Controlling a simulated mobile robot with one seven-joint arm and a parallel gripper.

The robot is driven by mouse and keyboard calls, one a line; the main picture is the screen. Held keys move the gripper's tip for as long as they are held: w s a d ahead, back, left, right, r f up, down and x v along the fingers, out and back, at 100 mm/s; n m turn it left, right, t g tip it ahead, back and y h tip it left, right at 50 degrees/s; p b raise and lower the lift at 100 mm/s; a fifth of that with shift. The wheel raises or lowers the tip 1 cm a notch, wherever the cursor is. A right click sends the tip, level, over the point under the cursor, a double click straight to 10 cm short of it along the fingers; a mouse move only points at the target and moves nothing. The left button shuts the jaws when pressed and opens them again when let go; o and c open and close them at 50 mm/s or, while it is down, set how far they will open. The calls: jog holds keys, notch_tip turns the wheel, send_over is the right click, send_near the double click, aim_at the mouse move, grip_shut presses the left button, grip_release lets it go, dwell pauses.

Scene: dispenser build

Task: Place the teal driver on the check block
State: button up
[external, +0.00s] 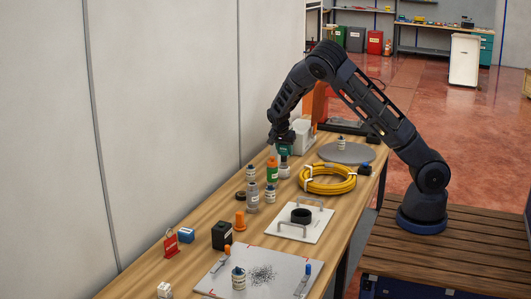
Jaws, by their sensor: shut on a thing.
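My gripper (283,143) is at the far part of the workbench, pointing down, shut on a teal thing (285,151) that looks like the teal driver. Only a small part of it shows below the fingers. A small white-topped container (284,170) stands just below it in the picture; I cannot tell whether they touch. A pale grey block-like housing (303,136) stands right beside and behind my gripper. I cannot tell for sure which thing is the check block; a black block (222,235) stands nearer the front.
Several bottles, one green and orange (272,170), crowd the bench below my gripper. A yellow hose coil (328,179) and a grey round plate (346,152) lie to the right. A white handled plate (300,222) and a grey board (232,272) lie nearer. A wall (170,120) borders the left.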

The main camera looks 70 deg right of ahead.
jog(key=shift+f, duration=0.2)
jog(key=o, duration=1.1)
jog(key=shift+c, duration=0.2)
jog(key=v, duration=1.2)
jog(key=s+a+r+n+t+y, duration=0.1)
jog(key=s+a+r+n+y, duration=0.15)
jog(key=s+a+r, duration=0.4)
jog(key=s+a+r+n+t+y, duration=0.1)
jog(key=s+a+r+n, duration=0.25)
jog(key=s, duration=0.55)
jog(key=s+a+r+n+y, duration=0.2)
jog(key=s+a+r+n, duration=0.25)
jog(key=s, duration=0.25)
jog(key=s+a+r+n+t, duration=0.1)
jog(key=s+a+r+n, duration=0.1)
jog(key=s, duration=0.7)
jog(key=s+a+r+n+t+h, duration=0.1)
jog(key=s+a+n, duration=0.4)
jog(key=s, duration=0.5)
jog(key=shift+s+a+r+t, duration=0.3)
jog(key=shift+a+r, duration=0.1)
jog(key=shift+r, duration=0.05)
